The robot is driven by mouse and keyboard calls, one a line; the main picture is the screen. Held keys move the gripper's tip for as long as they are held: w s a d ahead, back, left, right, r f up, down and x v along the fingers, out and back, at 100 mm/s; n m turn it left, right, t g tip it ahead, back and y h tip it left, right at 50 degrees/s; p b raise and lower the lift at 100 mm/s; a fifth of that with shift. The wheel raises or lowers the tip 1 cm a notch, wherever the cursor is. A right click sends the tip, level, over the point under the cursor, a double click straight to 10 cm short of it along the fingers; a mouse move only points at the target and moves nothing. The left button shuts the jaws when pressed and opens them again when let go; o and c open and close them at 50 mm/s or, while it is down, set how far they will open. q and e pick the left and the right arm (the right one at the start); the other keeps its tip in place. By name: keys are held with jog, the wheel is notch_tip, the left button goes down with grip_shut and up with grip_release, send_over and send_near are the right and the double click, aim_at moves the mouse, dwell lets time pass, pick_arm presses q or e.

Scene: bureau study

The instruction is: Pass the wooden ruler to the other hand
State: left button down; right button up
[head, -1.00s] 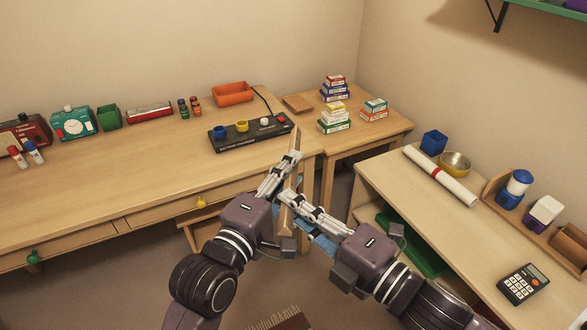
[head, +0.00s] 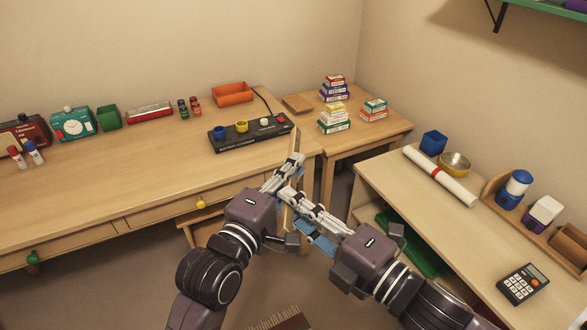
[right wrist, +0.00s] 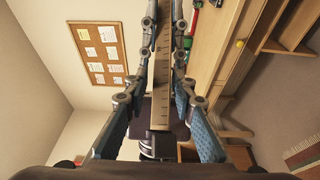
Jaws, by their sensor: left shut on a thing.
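The wooden ruler (head: 284,217) is a long pale strip held nearly upright in the head view, partly hidden by the fingers. My left gripper (head: 296,160) is shut on its upper part. My right gripper (head: 286,194) is lower, with its fingers around the ruler. In the right wrist view the ruler (right wrist: 161,90) runs lengthwise between the right gripper's fingers (right wrist: 164,30), with a narrow gap on each side, so this gripper looks open.
The long desk (head: 120,190) lies behind and left, bearing a black power strip (head: 250,134).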

jog(key=shift+o, duration=1.1)
